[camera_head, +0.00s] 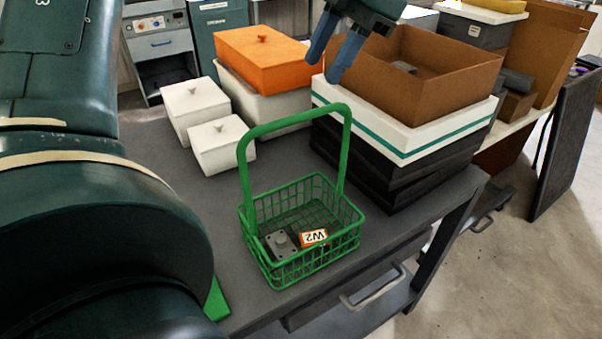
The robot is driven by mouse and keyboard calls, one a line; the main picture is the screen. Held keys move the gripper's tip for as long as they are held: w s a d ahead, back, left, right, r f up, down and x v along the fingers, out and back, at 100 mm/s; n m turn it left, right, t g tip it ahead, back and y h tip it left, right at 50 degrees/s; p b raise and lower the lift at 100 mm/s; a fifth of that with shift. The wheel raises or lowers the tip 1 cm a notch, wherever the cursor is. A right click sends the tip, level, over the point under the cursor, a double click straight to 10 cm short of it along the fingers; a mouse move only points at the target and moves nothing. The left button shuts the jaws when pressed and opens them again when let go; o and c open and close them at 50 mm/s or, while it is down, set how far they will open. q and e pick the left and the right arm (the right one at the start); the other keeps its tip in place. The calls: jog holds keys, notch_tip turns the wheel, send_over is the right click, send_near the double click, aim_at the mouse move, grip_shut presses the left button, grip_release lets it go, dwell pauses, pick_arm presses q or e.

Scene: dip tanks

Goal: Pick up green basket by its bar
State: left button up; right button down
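The green basket (352,222) stands upright on the dark grey table. Its tall green bar (342,160) rises above the basket as an arch. A grey metal part (279,243) and a small orange-and-white tag marked "W2" (314,238) lie in the basket. My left gripper (334,56) is at the top of the view, beyond and above the bar. Its two blue fingers point down, apart, with nothing seen between them. The gripper does not touch the bar. My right gripper is not in view.
White lidded boxes (194,107) and an orange-lidded box (262,60) stand behind the basket. A brown open carton (440,88) sits on stacked white and black trays (370,175) at right. A green piece (216,301) shows at the table's front left. Bare table (385,237) lies right of the basket.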

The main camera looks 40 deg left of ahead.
aim_at(304, 114)
pick_arm(q)
jog(key=x, duration=0.6)
jog(key=shift+s+f, duration=0.2)
jog(key=shift+f, duration=0.1)
jog(key=p+x, duration=0.1)
jog(key=x, duration=0.4)
jog(key=shift+d+f+p, duration=0.15)
jog(key=shift+f+p, duration=0.1)
jog(key=shift+p, duration=0.1)
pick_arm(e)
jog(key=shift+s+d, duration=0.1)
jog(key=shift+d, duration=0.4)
pick_arm(q)
jog(key=shift+f+b, duration=0.15)
jog(key=shift+b, duration=0.15)
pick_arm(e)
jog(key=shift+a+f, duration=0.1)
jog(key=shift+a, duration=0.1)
pick_arm(q)
jog(key=shift+f, duration=0.15)
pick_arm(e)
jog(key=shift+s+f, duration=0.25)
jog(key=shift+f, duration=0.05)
pick_arm(q)
grip_shut()
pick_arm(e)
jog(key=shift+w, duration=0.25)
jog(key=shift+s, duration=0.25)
